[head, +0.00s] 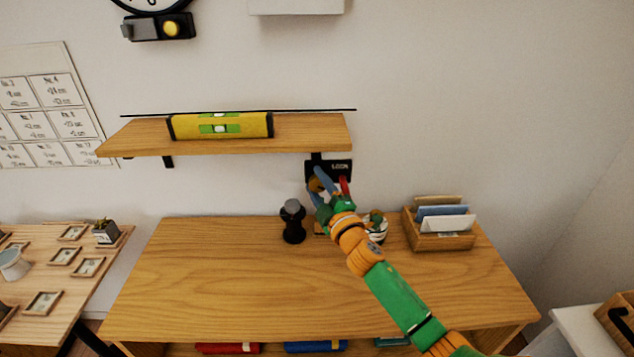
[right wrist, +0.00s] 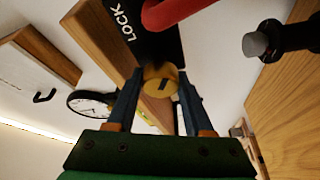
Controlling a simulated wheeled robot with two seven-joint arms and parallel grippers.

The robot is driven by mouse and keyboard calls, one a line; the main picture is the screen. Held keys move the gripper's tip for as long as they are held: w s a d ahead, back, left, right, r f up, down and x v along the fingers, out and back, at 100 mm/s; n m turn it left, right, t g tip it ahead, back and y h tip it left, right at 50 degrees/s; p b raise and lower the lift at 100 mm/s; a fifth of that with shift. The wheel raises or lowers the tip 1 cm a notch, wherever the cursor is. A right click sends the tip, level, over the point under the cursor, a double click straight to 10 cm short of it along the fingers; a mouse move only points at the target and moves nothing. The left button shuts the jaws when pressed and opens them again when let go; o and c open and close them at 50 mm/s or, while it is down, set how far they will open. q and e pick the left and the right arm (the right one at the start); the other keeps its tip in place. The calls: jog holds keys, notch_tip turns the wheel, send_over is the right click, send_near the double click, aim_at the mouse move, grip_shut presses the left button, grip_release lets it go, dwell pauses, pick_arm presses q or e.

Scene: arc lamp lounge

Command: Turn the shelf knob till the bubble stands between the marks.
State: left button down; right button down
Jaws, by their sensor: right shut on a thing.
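The wooden shelf (head: 150,142) is on the wall and carries a yellow spirit level (head: 186,128) with a green vial (head: 234,128). A pale bubble (head: 219,129) shows near the vial's middle; its marks are too small to read. A brass-yellow knob (right wrist: 163,82) with a dark slot sits at the black LOCK housing (head: 342,167), below the shelf's right end. My right gripper (head: 318,184) is shut on the knob, and its blue fingers flank it in the right wrist view (right wrist: 158,92). A red lever (head: 344,186) is close beside the fingers. My left gripper is out of view.
Below is a wooden desk (head: 220,280) with a black-and-grey upright object (head: 293,222), a striped pot (head: 377,230) partly behind my arm, and a card box (head: 440,240). The desk's front left is clear. A side table (head: 30,275) stands at left.

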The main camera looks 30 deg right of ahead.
aim_at(319, 188)
jog(key=c, duration=0.5)
grip_release()
jog(key=shift+o, duration=1)
jog(key=shift+w+d, duration=0.1)
jog(key=s, duration=0.4)
jog(key=s+a+f+b, duration=0.1)
jog(key=s, duration=0.1)
jog(key=shift+s, duration=0.5)
